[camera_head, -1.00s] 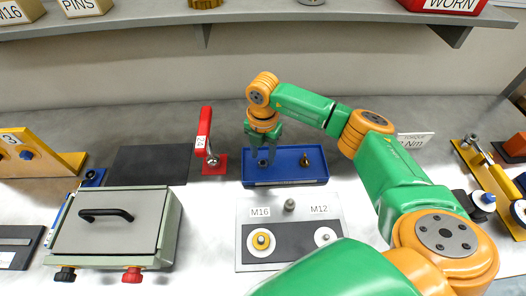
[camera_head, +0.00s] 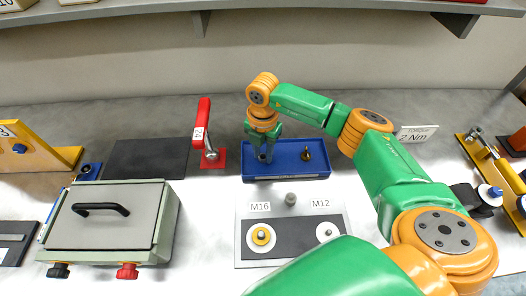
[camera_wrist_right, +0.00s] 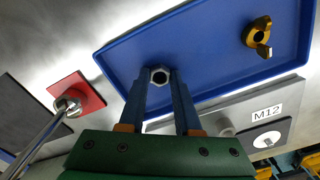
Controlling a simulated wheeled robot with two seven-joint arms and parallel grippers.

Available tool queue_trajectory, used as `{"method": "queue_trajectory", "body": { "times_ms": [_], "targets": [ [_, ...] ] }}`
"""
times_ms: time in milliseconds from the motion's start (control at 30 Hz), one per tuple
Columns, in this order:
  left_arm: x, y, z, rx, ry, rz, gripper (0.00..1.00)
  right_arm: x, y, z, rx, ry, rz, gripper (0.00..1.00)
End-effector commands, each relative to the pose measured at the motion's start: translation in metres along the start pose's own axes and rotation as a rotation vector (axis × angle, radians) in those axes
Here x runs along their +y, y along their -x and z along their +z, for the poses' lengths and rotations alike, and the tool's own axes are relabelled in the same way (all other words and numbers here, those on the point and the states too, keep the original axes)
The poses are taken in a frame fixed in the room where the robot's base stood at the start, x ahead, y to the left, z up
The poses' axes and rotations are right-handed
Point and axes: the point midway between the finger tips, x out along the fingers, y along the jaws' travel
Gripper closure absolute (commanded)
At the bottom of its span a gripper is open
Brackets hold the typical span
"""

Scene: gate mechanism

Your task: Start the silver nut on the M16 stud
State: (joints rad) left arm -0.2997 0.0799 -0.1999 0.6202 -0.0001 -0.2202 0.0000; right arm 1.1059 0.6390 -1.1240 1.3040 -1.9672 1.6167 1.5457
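My right gripper (camera_head: 263,153) points down into the blue tray (camera_head: 285,178). In the right wrist view the silver hex nut (camera_wrist_right: 159,76) sits between its fingertips (camera_wrist_right: 160,82), with a finger against each side. In the head view the nut is mostly hidden by the fingers. The M12 stud (camera_head: 327,232) stands in a white ring on the right. My left gripper is not in view.
A brass winged part (camera_head: 306,155) lies in the tray's right half. A grey peg (camera_head: 290,199) stands between the plate's labels. A red-handled clamp (camera_head: 203,130) rises left of the tray. A lidded grey box (camera_head: 110,225) stands at left.

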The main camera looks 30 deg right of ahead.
Motion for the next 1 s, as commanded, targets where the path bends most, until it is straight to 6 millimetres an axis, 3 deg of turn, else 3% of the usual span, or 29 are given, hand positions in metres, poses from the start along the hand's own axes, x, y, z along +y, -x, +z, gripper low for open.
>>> {"method": "queue_trajectory", "body": {
  "times_ms": [33,100,667,1000],
  "targets": [
    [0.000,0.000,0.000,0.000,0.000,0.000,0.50,0.000,0.000,0.000,0.000,0.000,0.000,0.85],
    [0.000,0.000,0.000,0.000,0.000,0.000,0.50,0.000,0.000,0.000,0.000,0.000,0.000,1.00],
    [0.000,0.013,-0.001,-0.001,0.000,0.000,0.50,0.000,0.015,0.000,0.000,0.000,0.000,1.00],
    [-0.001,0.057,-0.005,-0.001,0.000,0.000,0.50,0.000,0.065,0.000,0.000,0.000,0.000,1.00]
  ]
}}
